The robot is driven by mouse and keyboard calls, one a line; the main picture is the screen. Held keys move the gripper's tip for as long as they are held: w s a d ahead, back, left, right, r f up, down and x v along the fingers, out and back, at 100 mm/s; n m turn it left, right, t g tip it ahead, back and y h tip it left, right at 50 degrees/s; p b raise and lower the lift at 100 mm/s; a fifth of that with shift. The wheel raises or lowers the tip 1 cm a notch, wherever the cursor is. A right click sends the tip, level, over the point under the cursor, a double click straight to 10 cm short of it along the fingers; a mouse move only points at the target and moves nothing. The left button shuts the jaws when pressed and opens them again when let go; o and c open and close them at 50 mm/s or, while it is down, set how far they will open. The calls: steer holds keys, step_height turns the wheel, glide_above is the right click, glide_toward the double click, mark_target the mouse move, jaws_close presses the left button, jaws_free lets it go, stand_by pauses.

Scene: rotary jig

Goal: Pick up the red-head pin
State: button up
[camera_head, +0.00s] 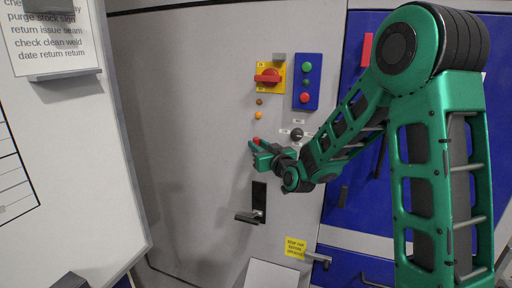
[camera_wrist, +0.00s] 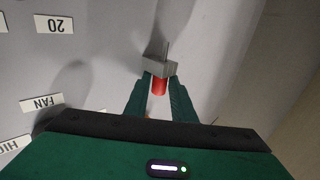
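The red-head pin shows as a red cylinder (camera_wrist: 159,86) in the wrist view, with a grey block (camera_wrist: 158,67) just beyond it against the pale panel. My gripper (camera_wrist: 160,80) has its two green fingers one on each side of the red head. The red nearly fills the gap, and I cannot tell whether both fingers touch it. In the head view a small red spot (camera_head: 256,141) shows at the tips of my gripper (camera_head: 254,149), in front of the grey panel. The pin's shaft is not clearly visible.
Above on the panel are a yellow switch plate with a red knob (camera_head: 268,76) and a blue button box (camera_head: 306,82). A black knob (camera_head: 297,133) is close right of my gripper. A lever handle (camera_head: 250,216) sticks out below. A whiteboard (camera_head: 120,200) stands at the left.

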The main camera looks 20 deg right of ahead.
jaws_close()
steer(key=shift+r, duration=0.1)
